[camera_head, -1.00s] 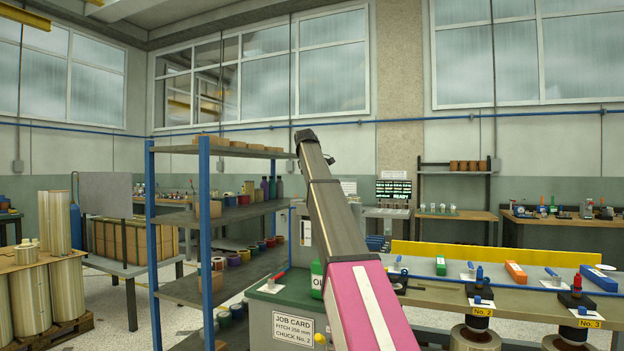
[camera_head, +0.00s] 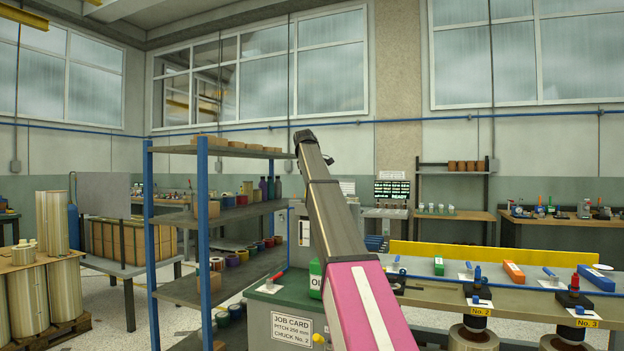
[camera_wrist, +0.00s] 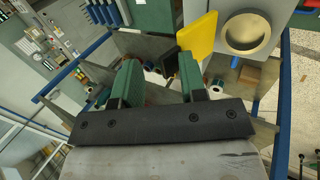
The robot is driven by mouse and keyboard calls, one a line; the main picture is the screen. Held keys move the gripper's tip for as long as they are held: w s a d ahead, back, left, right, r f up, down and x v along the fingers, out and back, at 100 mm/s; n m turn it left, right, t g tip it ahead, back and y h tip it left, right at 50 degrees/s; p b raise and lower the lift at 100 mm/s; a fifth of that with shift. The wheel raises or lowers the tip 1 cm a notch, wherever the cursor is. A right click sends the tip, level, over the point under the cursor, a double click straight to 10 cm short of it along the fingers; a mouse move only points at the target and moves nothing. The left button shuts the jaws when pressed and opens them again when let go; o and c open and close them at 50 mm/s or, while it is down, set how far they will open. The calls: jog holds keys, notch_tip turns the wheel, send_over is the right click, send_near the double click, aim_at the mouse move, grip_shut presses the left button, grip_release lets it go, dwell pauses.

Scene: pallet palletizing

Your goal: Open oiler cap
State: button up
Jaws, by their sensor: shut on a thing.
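In the wrist view, my gripper (camera_wrist: 159,66) has two green fingers on a dark bar. A small dark part (camera_wrist: 168,63) shows between the fingertips, and the fingers are shut on it. Its outline is too small and dim to tell whether it is the oiler cap. A yellow panel (camera_wrist: 199,38) lies beside the right fingertip in the picture. In the head view, my pink and grey arm rises across the middle and hides part of the green bench; my gripper is not visible there. A green container marked "OI" (camera_head: 315,279) stands partly behind the arm.
A green-topped bench (camera_head: 268,297) carries a job card (camera_head: 291,328). A shelf with blue posts (camera_head: 204,230) stands left of my arm. The long bench (camera_head: 520,297) at right holds tools and coloured boxes. A metal ring (camera_wrist: 246,33) shows in the wrist view.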

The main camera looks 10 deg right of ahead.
jog(key=shift+w+d+f, duration=0.1)
dwell(0.3)
jog(key=v, duration=1.1)
dwell(0.3)
